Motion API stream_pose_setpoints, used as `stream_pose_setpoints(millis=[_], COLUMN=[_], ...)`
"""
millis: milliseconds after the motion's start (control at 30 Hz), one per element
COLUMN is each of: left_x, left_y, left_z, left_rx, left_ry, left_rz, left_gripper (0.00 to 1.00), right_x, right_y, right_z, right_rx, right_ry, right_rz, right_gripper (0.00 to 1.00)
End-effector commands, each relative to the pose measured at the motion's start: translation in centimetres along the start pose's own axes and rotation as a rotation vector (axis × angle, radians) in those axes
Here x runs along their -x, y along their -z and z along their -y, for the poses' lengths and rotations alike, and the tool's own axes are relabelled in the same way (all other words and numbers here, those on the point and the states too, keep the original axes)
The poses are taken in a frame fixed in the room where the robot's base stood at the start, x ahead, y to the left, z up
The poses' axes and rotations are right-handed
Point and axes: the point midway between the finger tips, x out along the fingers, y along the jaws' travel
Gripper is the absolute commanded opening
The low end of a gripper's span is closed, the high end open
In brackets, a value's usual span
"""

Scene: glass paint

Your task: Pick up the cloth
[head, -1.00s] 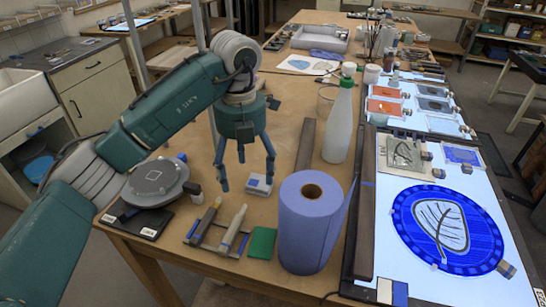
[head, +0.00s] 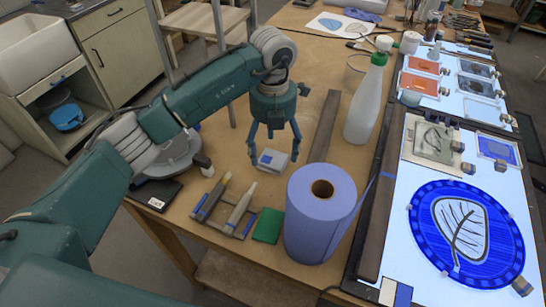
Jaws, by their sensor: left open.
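A crumpled blue-purple cloth (head: 362,15) lies at the far end of the table, at the top edge of the head view, beside a paper with a leaf drawing. My left gripper (head: 273,158) points down over the middle of the table with its fingers spread. It looks empty and is well short of the cloth, on the near side. A small white block with a blue top (head: 272,160) shows between its fingertips; I cannot tell how high the tips are above it. My right gripper is not in view.
A blue paper roll (head: 320,215) stands near the front, with a green-capped white bottle (head: 364,105) behind it. A lit panel with blue leaf glass (head: 465,233) fills the right. Markers on a rack (head: 223,210) and a green pad (head: 268,226) lie in front.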

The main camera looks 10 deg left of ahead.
Motion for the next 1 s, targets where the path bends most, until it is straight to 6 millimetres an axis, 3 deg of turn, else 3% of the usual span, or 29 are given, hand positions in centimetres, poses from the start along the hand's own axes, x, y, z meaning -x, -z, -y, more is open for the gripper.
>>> stream_pose_setpoints(millis=[33,167,467,500,733,1000], left_x=[-0.4,-2.3,-3.2,-3.2,-3.2,-3.1], left_y=[0.3,0.2,0.2,0.2,0.2,0.1], left_z=[0.1,0.1,0.0,0.0,0.0,0.1], left_rx=[0.000,0.002,0.001,0.001,0.001,0.001], left_ry=[0.001,0.001,0.000,0.000,0.001,0.001], left_rz=[-0.006,-0.002,0.001,0.001,0.001,0.002], left_gripper=[0.77,0.77,0.77,0.75,0.29,0.29], right_x=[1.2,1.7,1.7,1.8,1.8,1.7], right_y=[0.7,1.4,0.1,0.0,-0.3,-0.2], right_z=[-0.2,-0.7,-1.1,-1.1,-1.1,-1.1], right_rx=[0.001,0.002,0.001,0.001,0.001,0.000], right_ry=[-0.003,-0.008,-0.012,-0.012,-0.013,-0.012], right_rz=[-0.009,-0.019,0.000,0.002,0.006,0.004], right_gripper=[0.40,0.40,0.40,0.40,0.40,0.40])
